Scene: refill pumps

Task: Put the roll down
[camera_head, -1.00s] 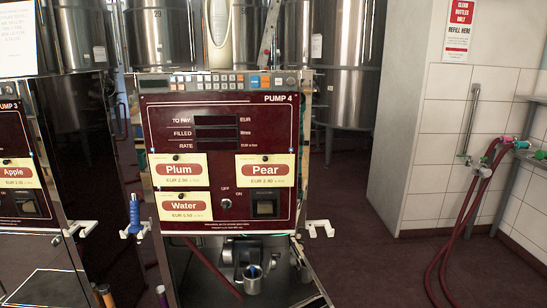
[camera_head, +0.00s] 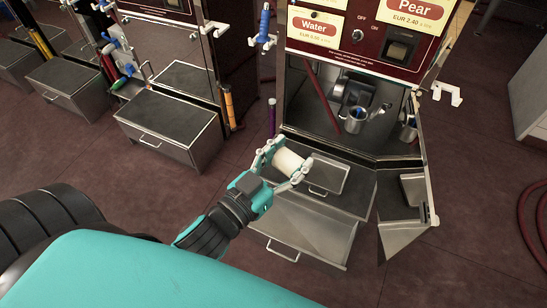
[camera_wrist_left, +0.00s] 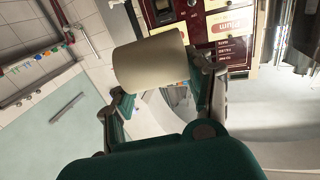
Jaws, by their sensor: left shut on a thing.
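A cream-white roll (camera_head: 289,160) is held between the two fingers of my left gripper (camera_head: 284,164), in the middle of the head view. In the left wrist view the roll (camera_wrist_left: 151,64) sits between the fingertips and looks plain and cylindrical. My left gripper is shut on it. In the head view the roll appears in front of the pump's lower shelf; I cannot tell whether it touches anything below. My right gripper is not in view.
The lower metal shelf (camera_head: 355,197) of the pump has a drawer (camera_head: 303,228) below it. A metal cup (camera_head: 355,121) hangs in the pump's recess. A grey-topped box (camera_head: 170,118) stands left. Red floor (camera_head: 90,130) is open at left; a red hose (camera_head: 530,215) lies far right.

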